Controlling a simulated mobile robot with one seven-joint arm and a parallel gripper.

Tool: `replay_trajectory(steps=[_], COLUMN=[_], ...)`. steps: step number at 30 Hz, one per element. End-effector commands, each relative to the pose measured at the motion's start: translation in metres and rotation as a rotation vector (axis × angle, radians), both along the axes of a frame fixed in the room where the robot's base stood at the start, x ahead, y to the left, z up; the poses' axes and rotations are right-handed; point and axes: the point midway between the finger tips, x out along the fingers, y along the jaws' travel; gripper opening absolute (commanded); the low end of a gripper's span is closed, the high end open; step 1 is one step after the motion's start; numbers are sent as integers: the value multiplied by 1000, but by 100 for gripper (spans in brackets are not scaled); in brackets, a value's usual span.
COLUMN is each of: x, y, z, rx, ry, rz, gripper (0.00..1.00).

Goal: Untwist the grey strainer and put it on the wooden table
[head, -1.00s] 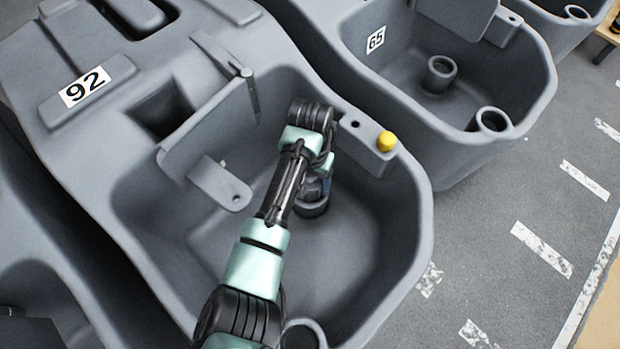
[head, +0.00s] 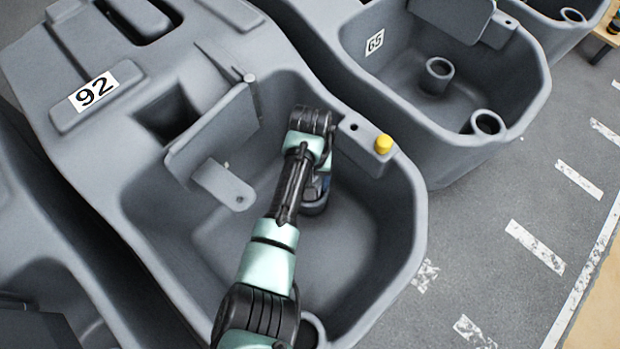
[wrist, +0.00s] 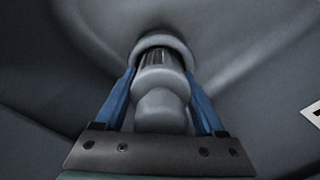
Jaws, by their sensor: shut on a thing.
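The grey strainer (wrist: 160,108) shows in the wrist view, a stepped cylinder seated in a round grey collar (wrist: 162,40) on the tank floor. My gripper (wrist: 161,90) has its two blue fingers on either side of the strainer, shut on it. In the head view my arm reaches down into tank 92 (head: 365,255), and my gripper (head: 318,190) is at the collar, mostly hidden by my wrist. The strainer itself is hidden there. The wooden table is not clearly identifiable; a small wooden edge (head: 606,32) shows at the top right.
A hinged grey flap (head: 215,135) and a tab (head: 222,185) stand left of my arm. A yellow knob (head: 383,144) sits on a ledge at the tank's right wall. Tank 65 (head: 520,100) stands behind to the right. Open floor (head: 480,215) with white dashes lies right.

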Motion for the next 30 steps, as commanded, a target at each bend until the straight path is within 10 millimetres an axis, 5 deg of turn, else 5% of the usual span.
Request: replay_trajectory(steps=[30], x=[-1], y=[-1], z=[2], rx=[-2], ry=[3], rz=[398], gripper=[5])
